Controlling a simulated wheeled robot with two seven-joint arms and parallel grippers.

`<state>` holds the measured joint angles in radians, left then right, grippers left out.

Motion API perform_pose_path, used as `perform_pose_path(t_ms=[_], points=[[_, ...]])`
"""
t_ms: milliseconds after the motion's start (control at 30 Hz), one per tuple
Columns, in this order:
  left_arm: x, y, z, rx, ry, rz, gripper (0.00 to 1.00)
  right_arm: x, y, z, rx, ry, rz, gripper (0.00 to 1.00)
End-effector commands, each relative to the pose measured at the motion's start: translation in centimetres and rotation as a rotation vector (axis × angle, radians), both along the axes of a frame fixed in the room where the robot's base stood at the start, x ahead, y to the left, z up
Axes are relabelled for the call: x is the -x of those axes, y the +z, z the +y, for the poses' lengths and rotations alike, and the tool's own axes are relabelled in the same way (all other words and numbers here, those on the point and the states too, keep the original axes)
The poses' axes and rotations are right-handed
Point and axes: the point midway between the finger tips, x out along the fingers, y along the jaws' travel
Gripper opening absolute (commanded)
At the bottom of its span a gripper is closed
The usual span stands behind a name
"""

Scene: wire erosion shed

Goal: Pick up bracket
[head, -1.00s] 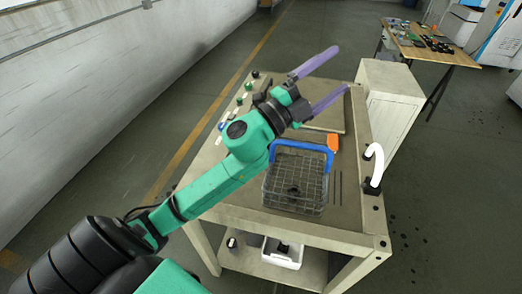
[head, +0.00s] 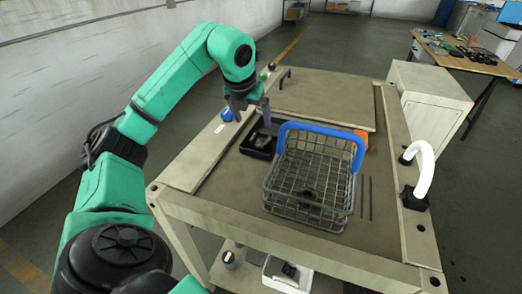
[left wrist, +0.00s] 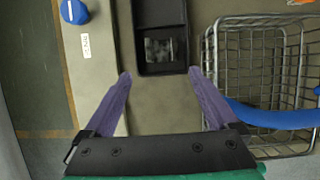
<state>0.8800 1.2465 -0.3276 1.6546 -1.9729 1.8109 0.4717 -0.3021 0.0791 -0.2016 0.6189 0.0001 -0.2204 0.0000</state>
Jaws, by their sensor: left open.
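A small dark grey block-like part, perhaps the bracket (left wrist: 160,50), lies in a black tray (left wrist: 160,14) in the left wrist view. The tray also shows in the head view (head: 246,150), on the bench left of the wire basket. My left gripper (head: 251,119) is open and points down above the bench, near the tray. In the left wrist view its purple fingers (left wrist: 160,76) are spread on either side of the tray's near edge, with nothing between them. A dark object (head: 309,194) also lies in the basket; its shape is unclear. My right gripper is out of view.
The wire basket (head: 283,211) with its raised blue handle (head: 322,129) stands right of the tray. A white curved hose (head: 425,170) rises at the bench's right edge. A flat plate (head: 320,97) lies at the back. A blue knob (head: 226,115) is at the left.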

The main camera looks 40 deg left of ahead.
Motion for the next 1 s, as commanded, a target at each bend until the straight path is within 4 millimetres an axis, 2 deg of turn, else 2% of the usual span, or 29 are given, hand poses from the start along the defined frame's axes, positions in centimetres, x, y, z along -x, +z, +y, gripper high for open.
perform_pose_path(t_ms=[33,100,367,500,600,767,800,967,1000], points=[[-0.4,-1.5,0.2,0.001,-0.001,0.007,0.93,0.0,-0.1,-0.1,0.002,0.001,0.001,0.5],[-1.1,-3.1,0.4,0.002,-0.001,0.008,0.93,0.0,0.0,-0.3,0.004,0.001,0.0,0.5],[-2.8,-6.4,0.7,0.003,-0.003,0.003,0.93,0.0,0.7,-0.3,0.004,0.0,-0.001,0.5],[-4.0,-8.9,1.0,0.004,-0.002,0.004,0.93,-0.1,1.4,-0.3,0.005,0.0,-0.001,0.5],[-4.4,-10.0,1.2,0.003,-0.003,0.002,0.93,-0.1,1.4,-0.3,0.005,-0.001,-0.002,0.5],[-4.4,-10.1,1.2,0.001,-0.004,0.001,0.93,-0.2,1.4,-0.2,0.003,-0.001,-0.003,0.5],[-4.4,-10.1,1.2,0.001,-0.004,0.001,0.89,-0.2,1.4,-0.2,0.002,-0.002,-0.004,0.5],[-4.4,-10.1,1.2,0.001,-0.004,0.001,0.28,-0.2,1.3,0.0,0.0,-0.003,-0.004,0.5],[-4.4,-10.1,1.2,0.001,-0.004,0.0,0.12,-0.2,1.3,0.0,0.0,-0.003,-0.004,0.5]])
